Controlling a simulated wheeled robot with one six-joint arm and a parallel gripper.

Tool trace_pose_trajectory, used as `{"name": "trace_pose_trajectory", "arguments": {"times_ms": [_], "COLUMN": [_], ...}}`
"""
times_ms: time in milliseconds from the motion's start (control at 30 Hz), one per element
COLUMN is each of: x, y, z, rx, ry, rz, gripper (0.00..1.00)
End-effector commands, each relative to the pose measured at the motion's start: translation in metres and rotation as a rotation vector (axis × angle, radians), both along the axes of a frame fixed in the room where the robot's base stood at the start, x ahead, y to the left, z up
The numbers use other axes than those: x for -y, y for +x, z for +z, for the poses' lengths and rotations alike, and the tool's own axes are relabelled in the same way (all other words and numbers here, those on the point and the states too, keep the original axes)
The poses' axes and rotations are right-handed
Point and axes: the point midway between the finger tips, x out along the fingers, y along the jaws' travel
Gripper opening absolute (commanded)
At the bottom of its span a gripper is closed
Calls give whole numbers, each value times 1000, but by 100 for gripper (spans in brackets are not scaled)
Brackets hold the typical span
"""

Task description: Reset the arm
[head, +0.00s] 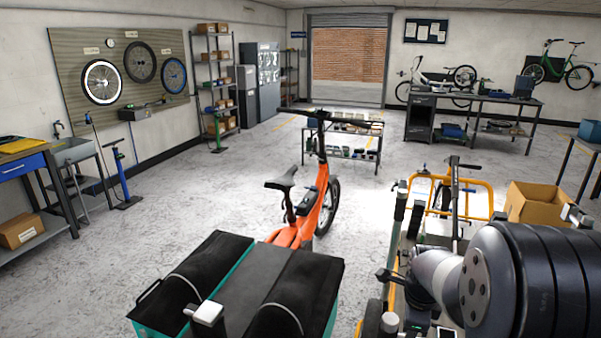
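My arm (520,275) fills the lower right of the head view, with a large dark joint close to the camera and a grey link (438,272) reaching left. At its left end is a dark part that seems to be my gripper (402,284). It is small and mixed with the dark bike parts behind it. I cannot make out the fingers or whether anything is held between them.
An orange cargo bike (307,215) with a teal, black-lidded box (225,285) stands in front. A yellow-framed cargo bike (468,192) and a cardboard box (537,203) are close to my arm. Open floor (215,185) lies to the left, and a workbench (475,100) stands farther back.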

Motion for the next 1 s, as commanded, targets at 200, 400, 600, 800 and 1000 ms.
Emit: {"name": "trace_pose_trajectory", "arguments": {"times_ms": [200,400,600,800,1000], "x": [3,4,5,5,4], "y": [6,9,11,11,10], "z": [-36,-54,-53,-53,-51], "rx": [-2,-2,2,1,2], "ry": [1,1,0,0,-1], "rz": [0,0,17,19,1], "gripper": [41,41,41,41,41]}}
